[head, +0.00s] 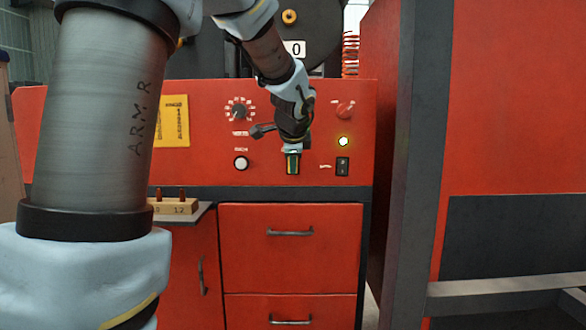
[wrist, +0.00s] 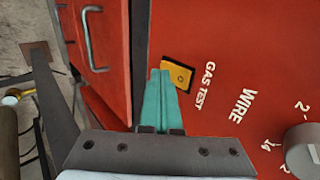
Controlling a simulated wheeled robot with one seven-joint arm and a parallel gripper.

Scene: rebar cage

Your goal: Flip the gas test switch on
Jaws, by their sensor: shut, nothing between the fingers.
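The gas test switch (wrist: 180,73) shows in the wrist view as a yellow plate with a small dark centre, beside the white "GAS TEST" lettering on the red panel. Its position, on or off, cannot be made out. My gripper (wrist: 160,73) has its teal fingers closed together, empty, with the tips at the plate's near left edge and covering part of it. I cannot tell whether they touch it. In the head view my gripper (head: 292,165) points at the lower middle of the red panel (head: 205,160) and hides most of the switch.
To the right are a black rocker switch (head: 342,167), a lit lamp (head: 343,141) and a red knob (head: 345,109). To the left are a dial (head: 239,111) and white button (head: 241,163). Drawers (head: 288,245) lie below. A grey post (head: 420,150) stands at right.

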